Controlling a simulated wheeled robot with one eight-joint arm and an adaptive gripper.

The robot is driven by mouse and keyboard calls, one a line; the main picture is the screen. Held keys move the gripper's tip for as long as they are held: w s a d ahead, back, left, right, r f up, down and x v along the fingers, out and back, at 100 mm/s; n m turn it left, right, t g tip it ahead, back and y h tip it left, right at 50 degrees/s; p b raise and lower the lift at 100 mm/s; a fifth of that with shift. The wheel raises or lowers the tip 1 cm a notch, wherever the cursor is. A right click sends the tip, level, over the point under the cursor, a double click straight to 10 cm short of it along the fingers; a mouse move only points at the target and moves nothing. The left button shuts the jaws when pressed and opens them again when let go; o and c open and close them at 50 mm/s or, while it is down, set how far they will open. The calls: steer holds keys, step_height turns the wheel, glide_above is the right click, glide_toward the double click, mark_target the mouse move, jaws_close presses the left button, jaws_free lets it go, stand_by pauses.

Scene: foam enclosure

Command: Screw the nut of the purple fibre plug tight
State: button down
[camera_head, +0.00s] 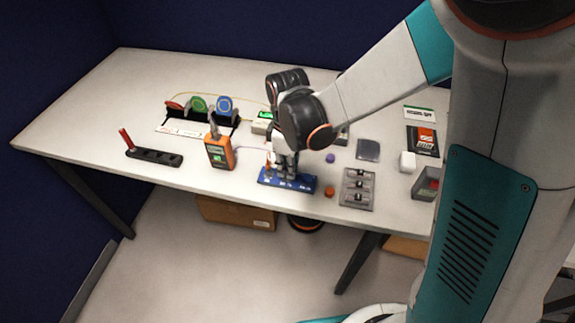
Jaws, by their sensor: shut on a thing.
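My gripper (285,173) points straight down at the blue adapter block (300,187) near the table's front edge. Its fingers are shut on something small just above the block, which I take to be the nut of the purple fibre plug. The fingers hide the nut and the plug, so I cannot tell how the nut sits. A small purple cap (330,158) lies apart on the table, to the right of the gripper.
An orange handheld meter (219,152) stands left of the gripper. A black holder with a red stick (154,157) is farther left. Coloured reels (197,105) stand behind. An orange cap (329,191) and a grey tray (357,188) lie right. The left tabletop is clear.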

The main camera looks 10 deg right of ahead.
steer(key=shift+m, duration=0.4)
steer(key=m, duration=0.3)
steer(key=shift+m, duration=0.3)
steer(key=m, duration=0.3)
steer(key=shift+m+b, duration=0.3)
steer(key=shift+b, duration=0.05)
steer(key=m, duration=0.4)
steer(key=shift+m, duration=1.8)
steer(key=c, duration=1.5)
jaws_free()
